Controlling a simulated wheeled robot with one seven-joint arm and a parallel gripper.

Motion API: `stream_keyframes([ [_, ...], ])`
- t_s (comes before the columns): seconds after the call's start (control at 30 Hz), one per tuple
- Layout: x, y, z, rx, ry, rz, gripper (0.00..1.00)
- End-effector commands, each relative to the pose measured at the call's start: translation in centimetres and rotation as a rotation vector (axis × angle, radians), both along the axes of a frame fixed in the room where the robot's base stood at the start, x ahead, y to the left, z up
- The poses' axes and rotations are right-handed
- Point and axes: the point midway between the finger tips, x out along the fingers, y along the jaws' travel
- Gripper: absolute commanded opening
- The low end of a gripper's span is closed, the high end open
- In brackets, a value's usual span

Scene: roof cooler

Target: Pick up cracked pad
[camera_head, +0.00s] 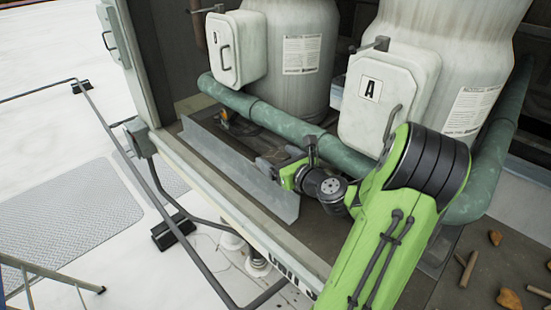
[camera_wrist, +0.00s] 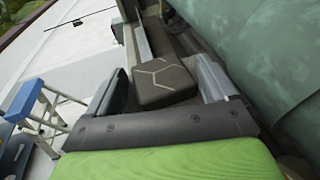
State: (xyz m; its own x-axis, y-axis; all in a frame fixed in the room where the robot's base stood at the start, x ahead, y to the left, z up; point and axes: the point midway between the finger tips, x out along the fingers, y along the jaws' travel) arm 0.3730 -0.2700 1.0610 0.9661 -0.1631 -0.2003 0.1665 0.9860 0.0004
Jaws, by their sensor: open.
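The cracked pad (camera_wrist: 165,82) is a dark brown block with pale branching crack lines on its top. In the wrist view it lies between the two spread fingers of my gripper (camera_wrist: 162,88), with gaps on both sides. I cannot tell whether the fingertips are level with it or short of it. In the head view my gripper (camera_head: 279,162) is low over the ledge, between the metal lip and the green pipe. It is open and holds nothing. The pad cannot be clearly made out in the head view.
An upright metal lip (camera_head: 240,170) runs along the ledge's front. A thick green pipe (camera_head: 290,125) runs close behind my gripper. White boxes, one marked A (camera_head: 385,100), hang above. A small orange-and-dark item (camera_head: 226,117) lies farther left. A blue stepladder (camera_wrist: 40,105) stands outside.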

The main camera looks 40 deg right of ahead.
Motion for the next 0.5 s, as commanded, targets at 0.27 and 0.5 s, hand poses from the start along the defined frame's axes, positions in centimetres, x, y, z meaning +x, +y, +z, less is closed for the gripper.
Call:
stream_keyframes([
  [0.27,-0.07,-0.03,0.05,0.0,0.0,-0.001,0.68],
  [0.5,-0.07,-0.03,0.06,0.0,0.0,-0.001,0.45],
])
